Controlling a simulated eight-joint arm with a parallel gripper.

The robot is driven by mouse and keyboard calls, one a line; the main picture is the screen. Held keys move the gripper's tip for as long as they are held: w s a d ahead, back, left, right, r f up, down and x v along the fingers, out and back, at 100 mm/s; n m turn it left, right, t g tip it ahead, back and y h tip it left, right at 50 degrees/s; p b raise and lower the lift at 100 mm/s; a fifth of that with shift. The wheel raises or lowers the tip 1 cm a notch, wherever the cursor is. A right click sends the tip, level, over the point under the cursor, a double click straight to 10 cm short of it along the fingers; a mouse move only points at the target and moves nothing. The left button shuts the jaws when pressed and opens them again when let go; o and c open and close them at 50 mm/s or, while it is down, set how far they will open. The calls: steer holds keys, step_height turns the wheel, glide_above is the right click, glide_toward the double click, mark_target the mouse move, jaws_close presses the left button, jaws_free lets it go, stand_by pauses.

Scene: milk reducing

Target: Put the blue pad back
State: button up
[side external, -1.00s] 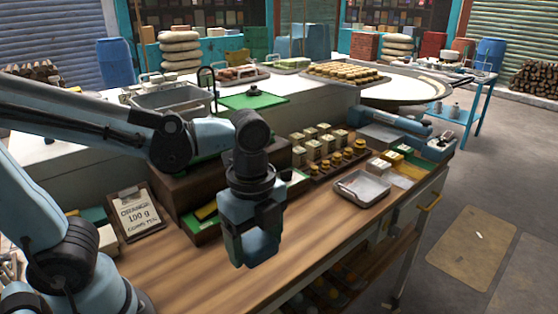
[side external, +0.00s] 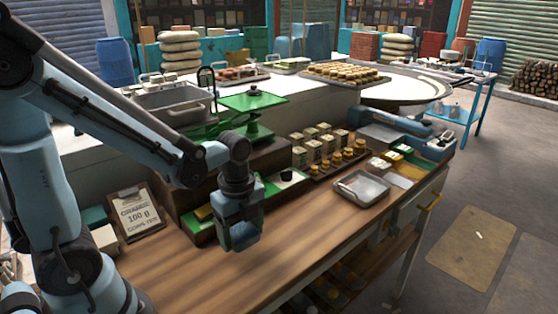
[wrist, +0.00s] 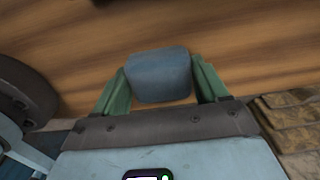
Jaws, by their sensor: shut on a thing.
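My gripper (side external: 240,240) hangs low over the wooden counter (side external: 165,270), in front of the green tray, pointing down. In the wrist view the blue pad (wrist: 160,75), a blue-grey block with rounded edges, sits between the two green fingers (wrist: 160,88). My gripper is shut on it. The wood shows just beyond the pad. Whether the pad touches the counter I cannot tell. In the side view the pad cannot be told apart from my blue gripper.
A green scale (side external: 253,101) stands behind my gripper. A clipboard (side external: 137,213) leans at left. To the right are a metal tray (side external: 361,188), small cartons (side external: 313,150) and a rack of yellow-capped bottles (side external: 340,160). The front of the counter is clear.

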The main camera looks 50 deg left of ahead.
mark_target(244, 255)
steer(key=shift+f, duration=2.1)
steer(key=shift+f, duration=0.1)
steer(key=o, duration=1)
